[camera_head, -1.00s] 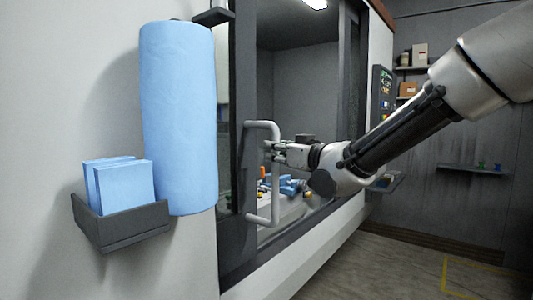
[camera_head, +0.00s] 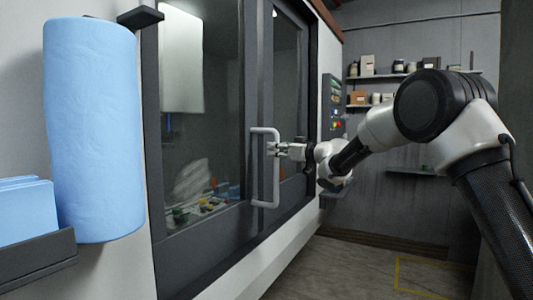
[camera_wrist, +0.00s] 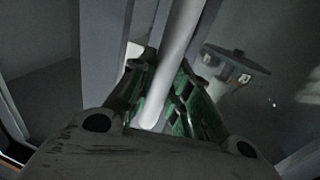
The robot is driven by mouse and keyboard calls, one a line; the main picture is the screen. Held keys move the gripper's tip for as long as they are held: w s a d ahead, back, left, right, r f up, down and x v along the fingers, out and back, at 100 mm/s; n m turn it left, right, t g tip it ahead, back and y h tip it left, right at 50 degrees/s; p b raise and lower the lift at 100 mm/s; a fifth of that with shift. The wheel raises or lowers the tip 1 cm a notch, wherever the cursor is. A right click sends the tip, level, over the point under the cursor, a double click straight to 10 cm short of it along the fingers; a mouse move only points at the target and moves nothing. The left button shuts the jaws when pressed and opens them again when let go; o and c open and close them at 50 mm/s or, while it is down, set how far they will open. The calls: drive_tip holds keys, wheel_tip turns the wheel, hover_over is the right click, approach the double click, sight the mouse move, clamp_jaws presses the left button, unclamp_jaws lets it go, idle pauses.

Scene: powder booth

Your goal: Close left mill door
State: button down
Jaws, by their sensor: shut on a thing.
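The left mill door (camera_head: 229,222) is a dark-framed glass panel across the left part of the machine front. Its pale U-shaped handle (camera_head: 276,182) stands upright near the door's right edge. My gripper (camera_head: 273,149) reaches in from the right and is shut on the handle's vertical bar, above its middle. In the wrist view the bar (camera_wrist: 178,50) runs between the green-padded fingers of my gripper (camera_wrist: 165,85). Dark framing and a narrower glass panel (camera_head: 287,85) lie just right of the handle. I cannot tell whether a gap is left at the door's edge.
A blue roll (camera_head: 93,130) and a dark holder (camera_head: 38,257) with blue blocks hang on the wall at left. A control panel (camera_head: 333,108) is right of the machine. Shelves (camera_head: 410,75) line the back wall. The floor (camera_head: 340,270) at the front right is clear.

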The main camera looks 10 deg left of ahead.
drive_tip(key=shift+w+d+r, duration=0.1)
drive_tip(key=shift+w+d, duration=0.2)
drive_tip(key=shift+w, duration=0.25)
drive_tip(key=shift+w+d+r, duration=0.1)
drive_tip(key=shift+w+d, duration=0.15)
drive_tip(key=shift+w, duration=0.25)
drive_tip(key=c, duration=1.3)
unclamp_jaws()
drive_tip(key=shift+w+f, duration=0.1)
drive_tip(key=shift+w, duration=0.05)
drive_tip(key=v, duration=1.2)
